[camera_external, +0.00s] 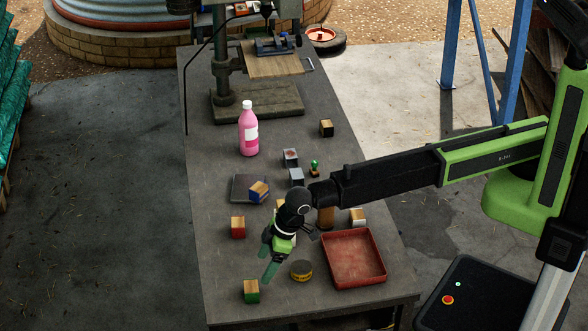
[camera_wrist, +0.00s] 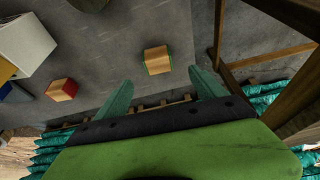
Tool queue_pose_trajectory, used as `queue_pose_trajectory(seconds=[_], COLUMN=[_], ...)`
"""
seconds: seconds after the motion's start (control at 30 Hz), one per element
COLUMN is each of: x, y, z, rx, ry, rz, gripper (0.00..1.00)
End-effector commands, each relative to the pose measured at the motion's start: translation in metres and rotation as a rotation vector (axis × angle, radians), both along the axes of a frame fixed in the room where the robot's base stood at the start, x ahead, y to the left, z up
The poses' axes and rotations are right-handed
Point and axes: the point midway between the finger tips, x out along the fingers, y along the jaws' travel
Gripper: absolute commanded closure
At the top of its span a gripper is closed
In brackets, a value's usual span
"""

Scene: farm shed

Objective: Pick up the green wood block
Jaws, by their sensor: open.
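The green wood block (camera_external: 251,292), natural wood on top with green sides, sits on the workbench near its front left corner. In the wrist view the green wood block (camera_wrist: 157,60) appears just beyond the fingertips, within the gap between them. My gripper (camera_external: 268,262) is above the bench, slightly right of and behind the block in the external view, with its teal fingers pointing down. In the wrist view my gripper (camera_wrist: 161,79) has its fingers spread wide, with nothing between them. The block looks apart from both fingers.
A red wood block (camera_external: 238,227) stands behind the green one. A blue block (camera_external: 259,192), a white block (camera_external: 357,217) and a pink bottle (camera_external: 249,137) stand farther back. Bare bench surrounds the green block.

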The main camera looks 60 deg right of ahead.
Motion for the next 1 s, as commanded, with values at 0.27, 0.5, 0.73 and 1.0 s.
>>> queue_pose_trajectory(seconds=[0.27,0.5,0.73,1.0], x=[0.017,0.02,0.035,0.038], y=[0.015,0.016,0.024,0.027], z=[-0.059,-0.062,-0.099,-0.102], rx=[0.0,0.0,0.0,0.001], ry=[0.0,0.0,0.0,0.0], rz=[-0.001,-0.001,-0.001,0.0], gripper=[0.2,0.2,0.2,0.2])
